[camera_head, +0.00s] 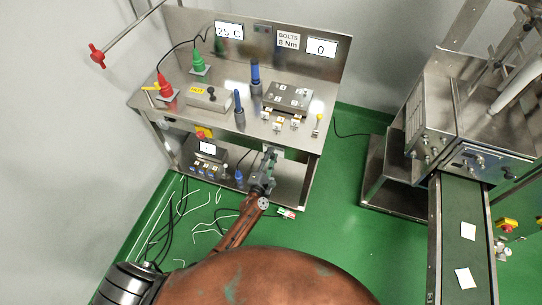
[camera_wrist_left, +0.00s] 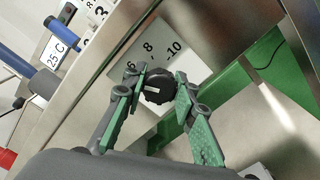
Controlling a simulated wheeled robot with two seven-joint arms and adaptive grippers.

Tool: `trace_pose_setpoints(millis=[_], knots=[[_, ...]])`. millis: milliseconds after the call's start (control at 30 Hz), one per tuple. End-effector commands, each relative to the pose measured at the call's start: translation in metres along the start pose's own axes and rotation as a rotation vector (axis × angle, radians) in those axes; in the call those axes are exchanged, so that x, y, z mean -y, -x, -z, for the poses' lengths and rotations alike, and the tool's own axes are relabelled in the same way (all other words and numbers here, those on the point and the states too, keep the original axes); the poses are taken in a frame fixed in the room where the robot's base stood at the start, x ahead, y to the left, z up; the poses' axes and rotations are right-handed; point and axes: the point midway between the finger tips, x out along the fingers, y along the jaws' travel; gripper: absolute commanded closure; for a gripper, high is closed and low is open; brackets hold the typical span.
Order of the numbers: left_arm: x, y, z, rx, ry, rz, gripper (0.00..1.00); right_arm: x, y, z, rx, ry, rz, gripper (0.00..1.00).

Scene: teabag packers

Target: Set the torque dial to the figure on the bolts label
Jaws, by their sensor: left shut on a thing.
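The bolts label (camera_head: 288,39) on the bench's back panel reads 8 Nm. The display to its right (camera_head: 321,47) reads 0. In the left wrist view, the black torque dial (camera_wrist_left: 159,86) sits in front of a white scale plate (camera_wrist_left: 150,46) showing 6, 8 and 10. A short white mark shows on the dial's lower left; other figures are hidden or out of frame. My left gripper (camera_wrist_left: 157,80) has one green finger on each side of the dial and is shut on it. In the head view, this gripper (camera_head: 269,160) is at the bench's front edge. My right gripper is not in view.
A lower shelf holds a box with a display (camera_head: 207,148). A conveyor (camera_head: 452,240) stands at right.

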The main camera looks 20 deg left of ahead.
Motion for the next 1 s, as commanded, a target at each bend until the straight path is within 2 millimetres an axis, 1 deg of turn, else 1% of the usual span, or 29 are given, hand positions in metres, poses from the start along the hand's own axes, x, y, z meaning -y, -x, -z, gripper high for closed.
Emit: trace_pose_setpoints(millis=[600,800,1000], knots=[[0.003,0.001,0.001,-0.001,-0.577,0.003,0.99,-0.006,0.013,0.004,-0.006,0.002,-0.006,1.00],[0.004,0.001,0.001,0.001,-0.733,0.004,0.99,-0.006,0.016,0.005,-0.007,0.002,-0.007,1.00],[0.004,0.001,0.001,0.001,-0.847,0.003,0.99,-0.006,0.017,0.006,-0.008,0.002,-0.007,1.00]])
